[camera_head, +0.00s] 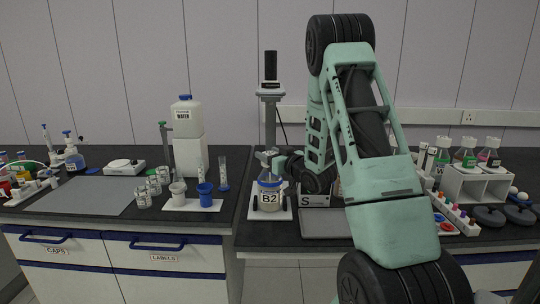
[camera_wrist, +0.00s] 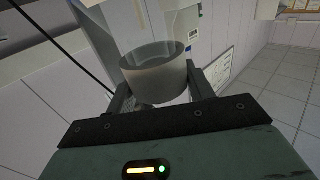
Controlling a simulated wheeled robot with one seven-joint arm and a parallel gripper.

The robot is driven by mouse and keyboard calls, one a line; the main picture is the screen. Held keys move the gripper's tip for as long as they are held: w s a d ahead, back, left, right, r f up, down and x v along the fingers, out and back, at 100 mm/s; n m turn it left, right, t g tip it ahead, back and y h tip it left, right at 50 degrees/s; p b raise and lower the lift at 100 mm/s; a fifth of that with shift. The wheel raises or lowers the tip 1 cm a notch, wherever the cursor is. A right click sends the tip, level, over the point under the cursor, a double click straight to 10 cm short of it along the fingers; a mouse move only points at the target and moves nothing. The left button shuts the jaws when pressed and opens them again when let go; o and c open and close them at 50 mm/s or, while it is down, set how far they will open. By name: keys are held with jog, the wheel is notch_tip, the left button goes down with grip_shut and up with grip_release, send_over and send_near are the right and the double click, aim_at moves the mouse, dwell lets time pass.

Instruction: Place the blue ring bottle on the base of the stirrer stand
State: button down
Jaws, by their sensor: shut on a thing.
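The blue ring bottle (camera_head: 270,198), labelled B2, is upright with a blue band near its top and pale contents. It is at the base (camera_head: 285,214) of the stirrer stand (camera_head: 270,120), whose white plate shows around its lower edge. I cannot tell whether its bottom touches the plate. My gripper (camera_head: 270,160) is at the bottle's top, coming from the right. The bottle's lower body is hidden there.
A grey tray (camera_head: 325,223) lies right of the stand, close to my arm. Left are a white rack with a blue cup (camera_head: 205,195), several small jars (camera_head: 143,198) and a water canister (camera_head: 187,140). A white bottle shelf (camera_head: 476,187) stands at right.

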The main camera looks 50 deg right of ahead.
jog(key=c, duration=0.6)
grip_release()
jog(key=shift+r, duration=0.1)
jog(key=s+a+b, duration=0.2)
jog(key=s, duration=1)
jog(key=w+a+f+n+g+y, duration=0.2)
jog(key=w+a+f+g, duration=0.1)
jog(key=w+a, duration=0.65)
jog(key=s+a+f+n+g+y, duration=0.2)
jog(key=a+g, duration=0.3)
jog(key=a, duration=1.2)
jog(key=s+a+f+n+g+y, duration=0.1)
jog(key=s+a+g, duration=0.2)
jog(key=s+a, duration=0.35)
jog(key=s+a+f+n+g, duration=0.1)
jog(key=s+a+n+g, duration=0.1)
jog(key=s+a, duration=0.45)
jog(key=s+a+n+g, duration=0.1)
jog(key=s+a, duration=0.1)
jog(key=s, duration=0.2)
jog(key=s+a+g, duration=0.2)
jog(key=s+a, duration=0.1)
jog(key=s, duration=0.1)
jog(key=s+a+r+n+g+h, duration=0.1)
jog(key=s+a, duration=0.1)
jog(key=s, duration=0.3)
jog(key=shift+s+a+n+g, duration=0.1)
jog(key=shift+a+n+g, duration=0.1)
jog(key=shift+n+g, duration=0.15)
